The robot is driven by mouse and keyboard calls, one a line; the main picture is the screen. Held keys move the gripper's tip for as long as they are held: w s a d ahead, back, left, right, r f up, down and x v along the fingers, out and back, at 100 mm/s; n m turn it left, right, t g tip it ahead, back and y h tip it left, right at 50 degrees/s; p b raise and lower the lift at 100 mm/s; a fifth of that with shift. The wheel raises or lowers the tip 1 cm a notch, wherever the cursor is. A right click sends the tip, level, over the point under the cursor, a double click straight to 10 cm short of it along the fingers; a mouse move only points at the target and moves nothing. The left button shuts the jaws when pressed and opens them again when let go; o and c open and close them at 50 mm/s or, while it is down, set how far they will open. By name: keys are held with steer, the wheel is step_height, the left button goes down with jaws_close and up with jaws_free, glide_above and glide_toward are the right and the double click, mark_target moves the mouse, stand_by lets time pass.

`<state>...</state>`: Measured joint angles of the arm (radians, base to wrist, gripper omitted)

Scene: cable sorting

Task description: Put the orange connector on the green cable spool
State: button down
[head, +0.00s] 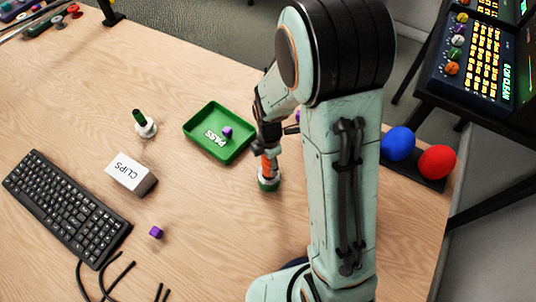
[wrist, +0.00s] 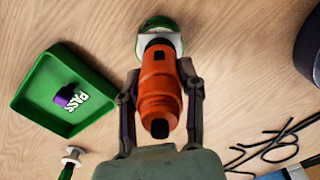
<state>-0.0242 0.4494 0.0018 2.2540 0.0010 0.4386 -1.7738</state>
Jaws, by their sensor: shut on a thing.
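The orange connector (head: 270,166) is held upright by my gripper (head: 270,150), right of the green tray. In the wrist view the connector (wrist: 160,92) lies between the two fingers of my gripper (wrist: 160,72), which are shut on it. A green and white spool (head: 268,184) is directly under the connector's lower end. It also shows in the wrist view (wrist: 161,24), at the connector's far end. I cannot tell whether the connector rests on the spool or hangs just above it. The connector's lower end partly hides the spool.
The green PASS tray (head: 190,128) holds a purple piece (head: 227,131). A white piece with a dark green post (head: 146,127), a CLIPS box (head: 130,174), a purple cube (head: 156,232) and a keyboard (head: 67,208) lie left. Blue (head: 398,143) and red (head: 437,161) balls stand right.

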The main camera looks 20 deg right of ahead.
steer(key=shift+f, duration=0.15)
steer(key=c, duration=0.7)
jaws_free()
step_height(320, 180, up, 12)
steer(key=shift+s+r, duration=0.15)
steer(key=shift+r, duration=0.05)
steer(key=shift+s+a+r+m+y, duration=0.15)
steer(key=shift+s+r+m, duration=0.5)
steer(key=shift+s+m, duration=2.35)
steer(key=shift+s+a+r+m+y, duration=0.1)
steer(key=shift+s+r+m, duration=0.6)
steer(key=shift+s+m, duration=2.3)
steer(key=shift+s+a+r+m+y, duration=0.15)
steer(key=shift+s+r+m, duration=0.5)
steer(key=shift+s+m, duration=2.35)
steer(key=shift+w+m, duration=0.7)
steer(key=shift+w, duration=0.05)
